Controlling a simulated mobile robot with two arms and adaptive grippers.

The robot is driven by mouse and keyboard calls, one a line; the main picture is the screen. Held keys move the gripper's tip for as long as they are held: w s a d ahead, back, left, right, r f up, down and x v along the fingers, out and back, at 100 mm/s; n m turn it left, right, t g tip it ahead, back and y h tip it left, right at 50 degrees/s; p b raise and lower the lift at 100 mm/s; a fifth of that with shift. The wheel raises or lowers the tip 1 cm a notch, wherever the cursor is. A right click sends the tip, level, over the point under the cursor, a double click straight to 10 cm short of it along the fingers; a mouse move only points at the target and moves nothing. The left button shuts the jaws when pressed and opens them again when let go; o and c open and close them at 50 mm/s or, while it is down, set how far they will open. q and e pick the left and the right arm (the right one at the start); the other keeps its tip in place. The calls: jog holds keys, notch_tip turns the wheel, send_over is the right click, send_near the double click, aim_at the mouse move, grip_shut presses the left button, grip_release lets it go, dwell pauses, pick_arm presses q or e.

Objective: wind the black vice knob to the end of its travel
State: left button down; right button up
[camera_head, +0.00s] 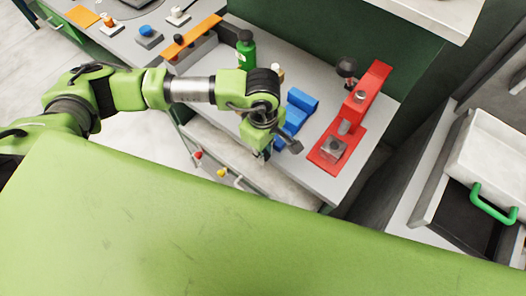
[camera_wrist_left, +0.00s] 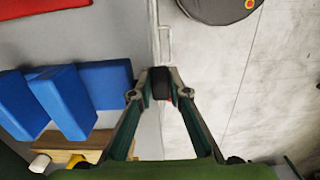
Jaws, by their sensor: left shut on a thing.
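The black vice knob (camera_wrist_left: 160,83) shows in the left wrist view at the bench's front edge. My left gripper (camera_wrist_left: 161,94) has one fingertip on each side of it and is shut on it. In the head view my left gripper (camera_head: 267,154) points down at the front edge of the bench and hides the knob. The blue vice (camera_head: 292,117) stands on the bench just right of the gripper. Its blue blocks show at the left of the left wrist view (camera_wrist_left: 105,84). My right gripper is not in view.
A red press (camera_head: 368,98) stands on the grey bench (camera_head: 305,185) to the right. A green bottle (camera_head: 246,50) and an orange-topped press (camera_head: 194,35) stand behind my left arm. Drawers with red and yellow knobs are below the front edge.

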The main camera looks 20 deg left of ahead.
pick_arm(q)
jog(key=c, duration=2.2)
grip_release()
notch_tip(320, 180, up, 12)
jog(key=shift+a+r, duration=0.1)
